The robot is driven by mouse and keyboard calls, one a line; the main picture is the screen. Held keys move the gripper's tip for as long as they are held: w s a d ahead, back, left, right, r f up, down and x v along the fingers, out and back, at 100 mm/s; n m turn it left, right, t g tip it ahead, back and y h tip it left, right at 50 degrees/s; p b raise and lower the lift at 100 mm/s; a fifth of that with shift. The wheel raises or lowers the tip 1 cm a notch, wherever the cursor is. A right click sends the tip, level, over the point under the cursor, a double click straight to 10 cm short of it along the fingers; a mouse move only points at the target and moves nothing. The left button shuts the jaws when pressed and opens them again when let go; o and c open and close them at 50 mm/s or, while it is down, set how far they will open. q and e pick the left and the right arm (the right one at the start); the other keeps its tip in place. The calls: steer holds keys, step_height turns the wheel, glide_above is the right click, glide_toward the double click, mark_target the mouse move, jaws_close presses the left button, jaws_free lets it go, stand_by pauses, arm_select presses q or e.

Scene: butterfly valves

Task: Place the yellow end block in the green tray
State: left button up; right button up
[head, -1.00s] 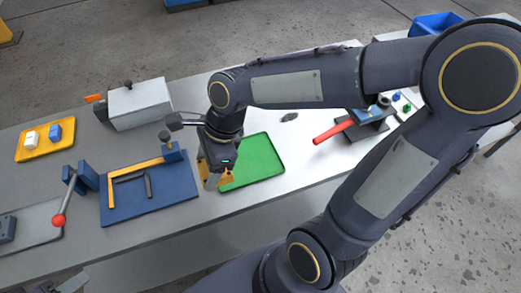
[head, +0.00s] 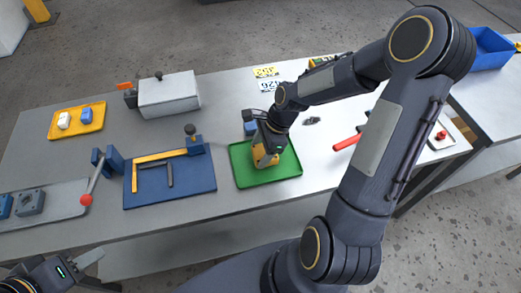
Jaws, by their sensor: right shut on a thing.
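The green tray (head: 290,172) lies flat on the grey bench near its front edge, right of the blue board. I cannot tell whether the block touches the tray floor. My left gripper (head: 88,258) is partly in view at the bottom left, away from the tray; its opening is unclear.
A blue board (head: 190,180) with a yellow angle piece lies left of the tray. A red handle (head: 347,142) lies to the right.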

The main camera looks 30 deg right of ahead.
steer(key=shift+f, duration=0.55)
steer(key=shift+f, duration=0.1)
steer(key=o, duration=1.2)
steer(key=shift+o, duration=0.2)
